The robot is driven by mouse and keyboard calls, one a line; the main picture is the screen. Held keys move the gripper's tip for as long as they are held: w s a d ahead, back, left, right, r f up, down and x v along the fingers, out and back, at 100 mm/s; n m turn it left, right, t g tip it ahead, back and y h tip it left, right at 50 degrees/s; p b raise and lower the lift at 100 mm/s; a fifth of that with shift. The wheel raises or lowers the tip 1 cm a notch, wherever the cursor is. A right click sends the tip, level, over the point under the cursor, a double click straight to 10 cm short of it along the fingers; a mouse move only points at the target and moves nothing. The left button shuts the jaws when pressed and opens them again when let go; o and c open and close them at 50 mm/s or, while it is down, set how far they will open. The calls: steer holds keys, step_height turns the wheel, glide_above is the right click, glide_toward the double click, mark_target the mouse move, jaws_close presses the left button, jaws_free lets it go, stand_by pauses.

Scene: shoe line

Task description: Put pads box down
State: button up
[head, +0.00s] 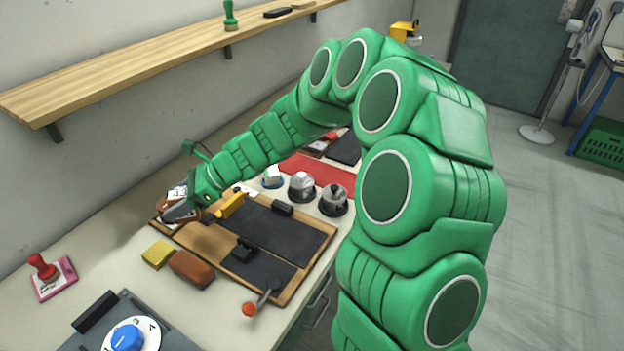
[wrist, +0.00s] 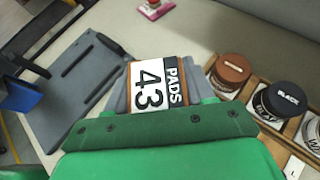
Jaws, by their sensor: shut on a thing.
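The pads box (wrist: 147,88) shows in the wrist view, with a white label reading "43" and a dark strip reading "PADS". Brown edges show at its sides. My gripper (wrist: 160,92) is shut on it, with grey finger parts at both sides of the box. In the head view my gripper (head: 180,211) is at the far left end of the wooden board, over or beside the jars there. The box is partly hidden there, and I cannot tell its exact height above the counter.
Jars with brown (wrist: 231,70) and black (wrist: 286,98) lids stand in a wooden tray to the right in the wrist view. A yellow block (head: 158,254), a brown block (head: 191,269) and a red stamp (head: 45,268) stand on the counter. Bare counter lies around the stamp.

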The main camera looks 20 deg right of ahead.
steer(key=w+d+m+t+h, duration=0.2)
steer(key=d+m+t, duration=0.25)
steer(key=d, duration=1.85)
steer(key=w+d+m+t+h, duration=0.2)
steer(key=d+m+t, duration=0.25)
steer(key=d, duration=1.85)
steer(key=w+d+f, duration=0.1)
steer(key=w+f, duration=0.1)
steer(key=w, duration=0.2)
steer(key=w+d+f, duration=0.1)
steer(key=w+f, duration=0.2)
steer(key=w+d+f, duration=0.1)
steer(key=w+f, duration=0.2)
steer(key=w, duration=0.1)
steer(key=shift+w+d, duration=0.15)
steer(key=shift+w, duration=0.2)
steer(key=shift+w+d+f, duration=0.15)
steer(key=shift+w+f, duration=0.5)
steer(key=shift+f, duration=1.65)
steer(key=shift+f, duration=0.15)
